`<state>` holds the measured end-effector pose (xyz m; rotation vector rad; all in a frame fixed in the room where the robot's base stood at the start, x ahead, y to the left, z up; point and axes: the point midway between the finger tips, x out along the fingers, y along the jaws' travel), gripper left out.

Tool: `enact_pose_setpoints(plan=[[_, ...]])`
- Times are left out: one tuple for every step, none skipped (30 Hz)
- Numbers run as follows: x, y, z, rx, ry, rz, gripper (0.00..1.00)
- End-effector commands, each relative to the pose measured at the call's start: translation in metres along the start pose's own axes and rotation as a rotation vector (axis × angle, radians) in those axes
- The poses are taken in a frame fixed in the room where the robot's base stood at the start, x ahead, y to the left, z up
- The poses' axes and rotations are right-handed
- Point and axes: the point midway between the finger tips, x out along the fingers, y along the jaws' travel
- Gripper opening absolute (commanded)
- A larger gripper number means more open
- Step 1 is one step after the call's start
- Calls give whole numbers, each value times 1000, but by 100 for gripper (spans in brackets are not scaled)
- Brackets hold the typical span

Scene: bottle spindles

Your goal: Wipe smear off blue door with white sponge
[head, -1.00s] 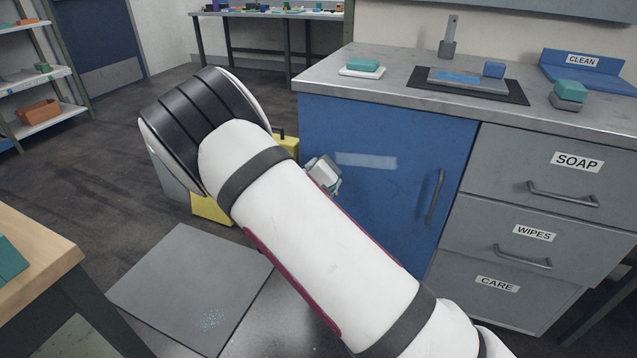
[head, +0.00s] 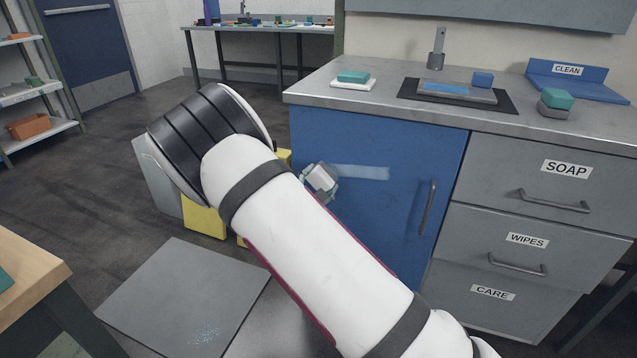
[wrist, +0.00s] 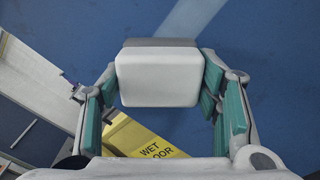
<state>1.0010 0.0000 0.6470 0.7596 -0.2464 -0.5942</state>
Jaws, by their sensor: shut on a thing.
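The blue door (head: 395,215) is shut on the front of the grey cabinet, with a dark vertical handle near its right edge. The smear (head: 362,172) is a pale, nearly level band on the door's upper left part. My gripper (head: 320,182) is beside the smear's left end. It is shut on the white sponge (wrist: 158,78), a white block with a grey layer on its far side, held between teal finger pads. The smear also shows as a pale streak (wrist: 200,14) at the top of the wrist view, beyond the sponge. I cannot tell whether the sponge touches the door.
A yellow sign reading "WET" (wrist: 150,150) stands left of the door, partly hidden by my arm. A grey mat (head: 185,297) lies on the floor. The countertop (head: 385,104) bears a teal-and-white block (head: 353,78) and a tray. Grey drawers (head: 540,205) are at right.

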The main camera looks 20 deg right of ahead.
Motion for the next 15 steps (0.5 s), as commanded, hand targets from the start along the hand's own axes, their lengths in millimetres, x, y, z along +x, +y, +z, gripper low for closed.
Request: enact_pose_setpoints(plan=[[1, 0, 0, 0, -1, 0, 36], [1, 0, 0, 0, -1, 0, 36], [2, 0, 0, 0, -1, 0, 36], [2, 0, 0, 0, -1, 0, 36], [3, 0, 0, 0, -1, 0, 36], [4, 0, 0, 0, -1, 0, 36], [4, 0, 0, 0, -1, 0, 36], [5, 0, 0, 0, 0, 0, 36], [5, 0, 0, 0, 0, 0, 36], [6, 0, 0, 0, 0, 0, 36], [6, 0, 0, 0, 0, 0, 36], [7, 0, 0, 0, 0, 0, 36], [8, 0, 0, 0, 0, 0, 36], [8, 0, 0, 0, 0, 0, 36], [9, 0, 0, 0, 0, 0, 36]])
